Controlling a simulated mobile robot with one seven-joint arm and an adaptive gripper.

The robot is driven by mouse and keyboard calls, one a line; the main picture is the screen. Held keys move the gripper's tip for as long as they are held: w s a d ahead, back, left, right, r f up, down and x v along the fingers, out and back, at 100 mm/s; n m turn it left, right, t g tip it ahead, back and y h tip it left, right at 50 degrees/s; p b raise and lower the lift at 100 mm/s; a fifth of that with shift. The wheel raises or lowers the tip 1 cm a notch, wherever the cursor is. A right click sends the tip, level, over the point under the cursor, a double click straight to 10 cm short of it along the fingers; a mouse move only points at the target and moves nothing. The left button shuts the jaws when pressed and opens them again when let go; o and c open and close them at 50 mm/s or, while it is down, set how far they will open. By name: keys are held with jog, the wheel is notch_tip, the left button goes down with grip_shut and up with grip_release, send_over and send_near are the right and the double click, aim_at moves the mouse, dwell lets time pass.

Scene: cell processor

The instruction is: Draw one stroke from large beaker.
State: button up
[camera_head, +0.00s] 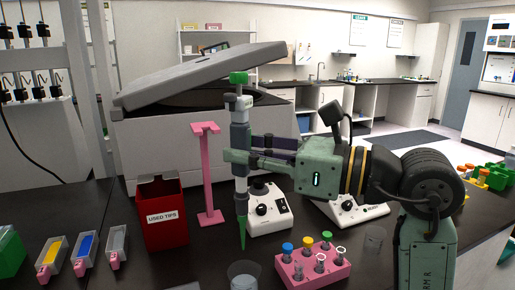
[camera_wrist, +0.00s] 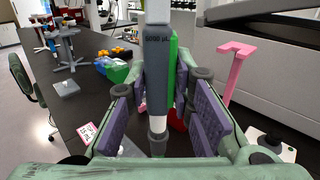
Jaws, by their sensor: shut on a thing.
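My gripper (camera_head: 236,158) is shut on an upright pipette (camera_head: 240,135) with a green plunger cap and a green tip (camera_head: 242,232). In the wrist view the pipette (camera_wrist: 157,75) stands between my purple finger pads and bears a "5000 µL" mark. A clear beaker (camera_head: 243,274) is at the front edge of the head view, partly cut off. The tip's lower end shows just above the beaker's rim in the picture; I cannot tell whether it is directly over it.
A pink rack (camera_head: 313,268) with capped tubes stands right of the front beaker. A red used-tips bin (camera_head: 163,215), a pink pipette stand (camera_head: 207,175) and a white mixer-like device (camera_head: 268,212) are close by. A large grey machine (camera_head: 190,90) with a raised lid stands behind.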

aim_at(247, 213)
notch_tip(247, 213, down, 11)
jog(key=b, duration=0.6)
jog(key=shift+f+b, duration=0.1)
jog(key=shift+b, duration=0.25)
